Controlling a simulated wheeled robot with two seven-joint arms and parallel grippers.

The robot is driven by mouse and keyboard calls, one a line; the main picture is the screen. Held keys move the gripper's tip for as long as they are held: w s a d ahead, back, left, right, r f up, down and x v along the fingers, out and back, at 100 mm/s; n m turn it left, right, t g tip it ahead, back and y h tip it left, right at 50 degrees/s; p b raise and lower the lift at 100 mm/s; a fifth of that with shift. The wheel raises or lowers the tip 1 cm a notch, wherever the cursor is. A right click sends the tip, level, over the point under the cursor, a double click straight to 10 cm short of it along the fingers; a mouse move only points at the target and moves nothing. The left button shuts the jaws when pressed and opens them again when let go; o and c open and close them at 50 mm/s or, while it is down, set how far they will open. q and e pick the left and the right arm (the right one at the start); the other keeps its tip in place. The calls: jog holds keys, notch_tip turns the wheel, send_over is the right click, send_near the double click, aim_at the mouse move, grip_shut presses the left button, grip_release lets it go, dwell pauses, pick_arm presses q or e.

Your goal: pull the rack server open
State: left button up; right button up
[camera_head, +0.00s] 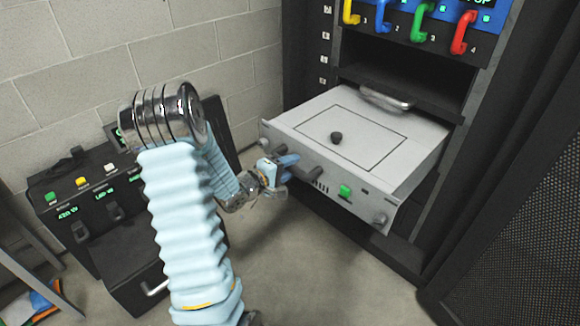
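The rack server (400,165) is a light grey box that sticks well out of the dark rack, with its lid and front panel showing. Its front panel has a green lit button (345,191) and a grey knob at each side of it. My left gripper (284,168) is at the left part of the front panel, its light blue fingers against or right beside the panel's hardware there. The fingers' grip is too small and partly hidden to make out. My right gripper is not in view.
Coloured handles (420,22) hang on a blue panel above the server. A black console (95,205) with buttons stands at the left by the block wall. A black mesh door (525,215) stands open at the right. Concrete floor (300,275) is clear in front.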

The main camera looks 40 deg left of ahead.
pick_arm(q)
jog(key=shift+o, duration=0.6)
jog(key=v, duration=1.3)
jog(key=shift+s, duration=0.4)
jog(key=shift+a, duration=0.1)
